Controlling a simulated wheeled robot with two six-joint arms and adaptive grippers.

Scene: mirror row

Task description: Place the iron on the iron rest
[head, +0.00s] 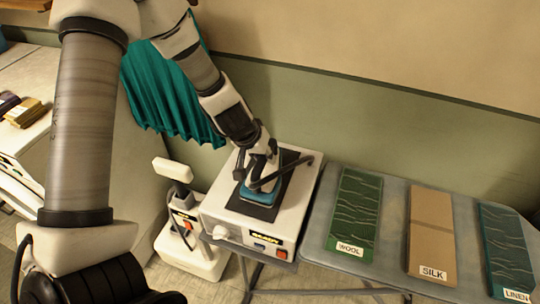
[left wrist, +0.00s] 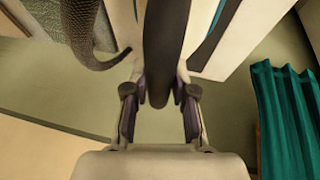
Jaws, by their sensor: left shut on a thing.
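The iron (head: 258,195) has a blue-teal body, a dark handle and a dark cord. It is over the dark pad of the iron rest (head: 256,211), on top of a white station box. I cannot tell for certain whether its sole touches the pad. My left gripper (head: 262,158) is above the iron and shut on its handle. In the left wrist view, the dark handle (left wrist: 163,55) runs between the two fingers of the left gripper (left wrist: 158,112). The gripper hides part of the iron's top. My right gripper is not in view.
A grey ironing board (head: 390,188) at the right carries wool (head: 358,210), silk (head: 431,230) and linen (head: 505,250) cloth pieces. A small white unit (head: 190,255) stands left of the station. A teal cloth (head: 160,90) hangs behind by the wall.

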